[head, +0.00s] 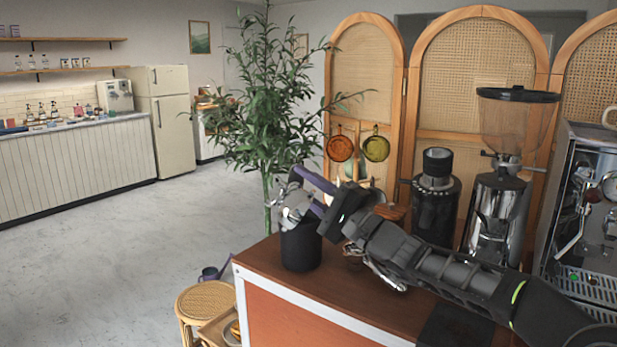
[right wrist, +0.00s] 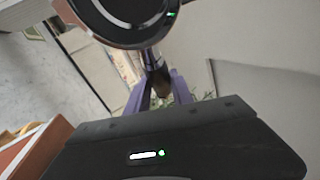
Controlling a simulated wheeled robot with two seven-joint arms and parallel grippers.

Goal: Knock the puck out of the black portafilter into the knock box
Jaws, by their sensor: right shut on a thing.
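My right gripper (head: 316,192), with purple fingers, is shut on the dark handle of the portafilter. The portafilter's shiny metal head (head: 292,205) is over the mouth of the knock box. In the right wrist view, the handle (right wrist: 157,86) sits between the fingers, with a chrome neck and a dark round head (right wrist: 125,12) beyond. I cannot tell whether a puck is in it. The knock box (head: 300,250) is a black cylinder standing upright near the counter's left end. Whether the head touches its rim is unclear. My left gripper is not in view.
The brown counter (head: 290,280) has a pale edge. A grinder (head: 497,205), another black machine (head: 436,205) and an espresso machine (head: 590,220) stand on the right. A rattan stool (head: 205,300) is left of the counter. A tall plant (head: 265,120) stands behind the knock box.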

